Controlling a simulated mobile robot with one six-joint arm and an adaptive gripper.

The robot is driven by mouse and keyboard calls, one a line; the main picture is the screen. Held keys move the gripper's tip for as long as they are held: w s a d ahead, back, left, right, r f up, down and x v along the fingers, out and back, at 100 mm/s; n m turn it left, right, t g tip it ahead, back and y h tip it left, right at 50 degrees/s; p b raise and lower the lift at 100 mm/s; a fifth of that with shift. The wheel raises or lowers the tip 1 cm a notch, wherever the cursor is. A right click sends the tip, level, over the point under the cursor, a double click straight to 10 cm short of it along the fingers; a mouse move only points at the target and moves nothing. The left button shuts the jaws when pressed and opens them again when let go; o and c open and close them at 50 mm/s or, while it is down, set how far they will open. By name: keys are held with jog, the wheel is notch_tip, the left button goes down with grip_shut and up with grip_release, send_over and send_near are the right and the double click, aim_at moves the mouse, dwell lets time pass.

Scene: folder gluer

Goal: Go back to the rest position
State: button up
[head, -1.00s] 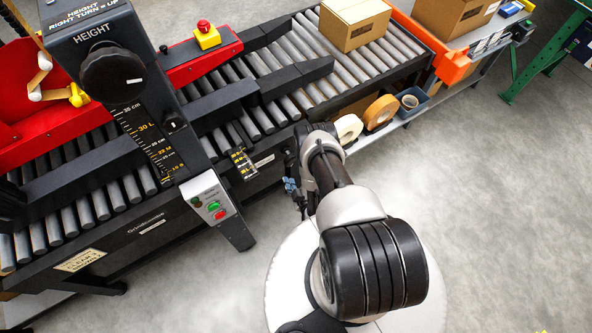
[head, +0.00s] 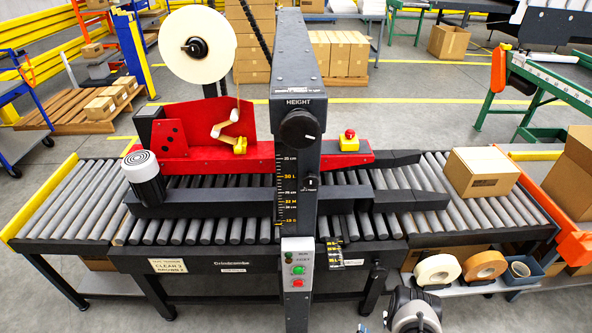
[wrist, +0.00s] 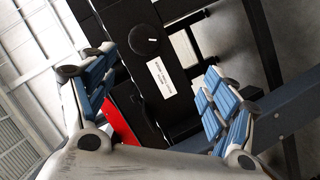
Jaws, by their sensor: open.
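In the wrist view my gripper (wrist: 155,100) is open, its two blue-padded fingers spread wide with nothing between them. Beyond the fingers, the dark column and black knob (wrist: 145,39) of the machine show, with a white label (wrist: 161,77), all tilted in the picture. In the head view part of my arm shows at the bottom right, in front of the conveyor; the fingers cannot be made out there. The folder gluer's height column (head: 297,130) stands upright, with its knob (head: 300,130) and a green and red button panel (head: 297,271).
A closed carton (head: 482,172) sits on the rollers at the right. Tape rolls (head: 437,270) lie on the shelf below. A red emergency stop (head: 349,140) is behind the column. A yellow rail (head: 45,197) edges the left end. Open floor shows in front at left.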

jog(key=w+d+r+m+g+y, duration=0.1)
jog(key=w+d+r+g, duration=0.1)
jog(key=w+r, duration=1.35)
jog(key=w+a+r+m+g+y, duration=0.1)
jog(key=w+a+r, duration=0.1)
jog(key=r, duration=0.9)
jog(key=w+a+r+m+g, duration=0.1)
jog(key=a+r+g, duration=0.1)
jog(key=r, duration=0.9)
jog(key=s+a+r+m+g+y, duration=0.1)
jog(key=s+a+r, duration=0.2)
jog(key=s+r, duration=0.4)
jog(key=s+a+r+m+g, duration=0.1)
jog(key=s+a+r+m, duration=0.15)
jog(key=s+r, duration=0.45)
jog(key=s+a+r+g, duration=0.1)
jog(key=s+a+r, duration=0.1)
jog(key=s, duration=0.9)
jog(key=s+a+r+m+g, duration=0.1)
jog(key=s+a+r, duration=0.1)
jog(key=s, duration=1)
jog(key=shift+s+a+r+g+y, duration=0.2)
jog(key=shift+a+r+g+y, duration=0.2)
jog(key=shift+r, duration=0.25)
